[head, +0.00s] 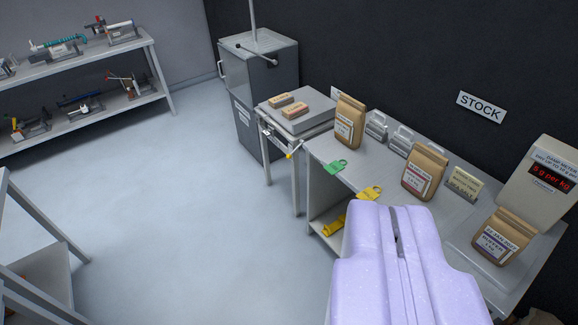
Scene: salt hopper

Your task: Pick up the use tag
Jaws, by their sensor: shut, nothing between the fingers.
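No tag can be read as the use tag from here. A green tag (334,167) lies at the near edge of the grey bench, by its left end. A yellow tag (369,192) lies further right along the same edge. A smaller yellow piece (290,154) shows at the front of the left stand; I cannot tell if it is a tag. My lavender gripper (396,213) is at the lower right, seen from behind, shut and empty. In the picture it is just below the yellow tag, and it covers part of the bench's front.
Brown paper bags (349,122) (425,172) (502,235) stand on the bench (385,165). Yellow things (333,225) lie on the shelf below. A grey cabinet (262,90) stands behind.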

